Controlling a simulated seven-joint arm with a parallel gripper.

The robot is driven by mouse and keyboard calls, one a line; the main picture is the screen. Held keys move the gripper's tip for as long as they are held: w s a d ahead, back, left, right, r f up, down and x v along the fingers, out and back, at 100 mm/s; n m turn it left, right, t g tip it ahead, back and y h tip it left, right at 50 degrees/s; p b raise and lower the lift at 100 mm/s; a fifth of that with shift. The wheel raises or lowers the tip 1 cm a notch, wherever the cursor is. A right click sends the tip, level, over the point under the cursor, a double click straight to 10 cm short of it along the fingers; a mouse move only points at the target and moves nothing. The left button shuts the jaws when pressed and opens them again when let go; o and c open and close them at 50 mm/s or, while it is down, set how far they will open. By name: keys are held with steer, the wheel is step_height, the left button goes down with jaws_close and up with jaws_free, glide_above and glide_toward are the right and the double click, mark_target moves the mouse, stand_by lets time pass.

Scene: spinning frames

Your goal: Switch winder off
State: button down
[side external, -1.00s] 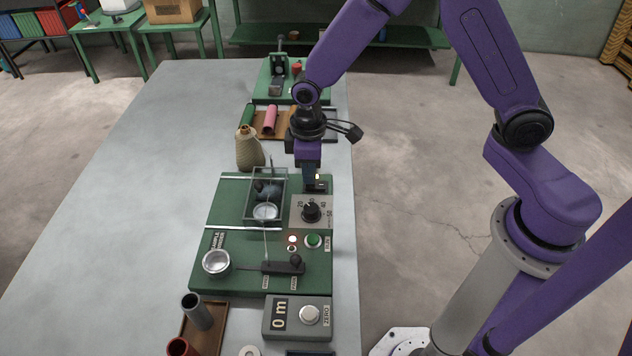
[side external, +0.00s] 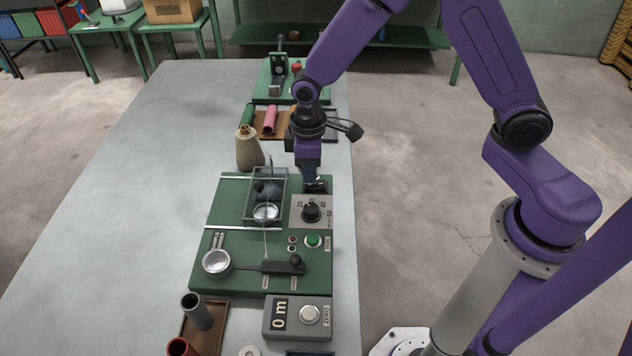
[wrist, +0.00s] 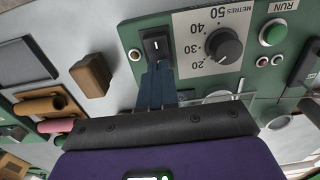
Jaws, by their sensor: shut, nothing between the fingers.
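My gripper (side external: 315,185) is shut and empty, pointing down at the switch end of the board. In the wrist view the closed fingertips (wrist: 158,68) are at the near edge of the switch; I cannot tell whether they touch it. In the side view the gripper hides most of the switch.
A yarn cone (side external: 249,150) stands behind the board. A tray with coloured tubes (side external: 269,119) lies further back. A metre counter with a ZERO button (side external: 309,314) and a grey tube (side external: 197,311) are in front. The left of the table is clear.

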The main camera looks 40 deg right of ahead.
mark_target(310, 185)
steer(key=shift+r, duration=2.9)
steer(key=s+d+r+n, duration=0.1)
steer(key=s+d+r, duration=0.1)
steer(key=s, duration=0.6)
steer(key=s+d+r+n, duration=0.1)
steer(key=s+d+r, duration=0.2)
steer(key=s, duration=0.5)
steer(key=s+d+r+n, duration=0.1)
steer(key=s+d+r, duration=0.2)
steer(key=s, duration=0.6)
steer(key=shift+d+n, duration=0.3)
steer(key=shift+d, duration=0.8)
steer(key=shift+w, duration=0.1)
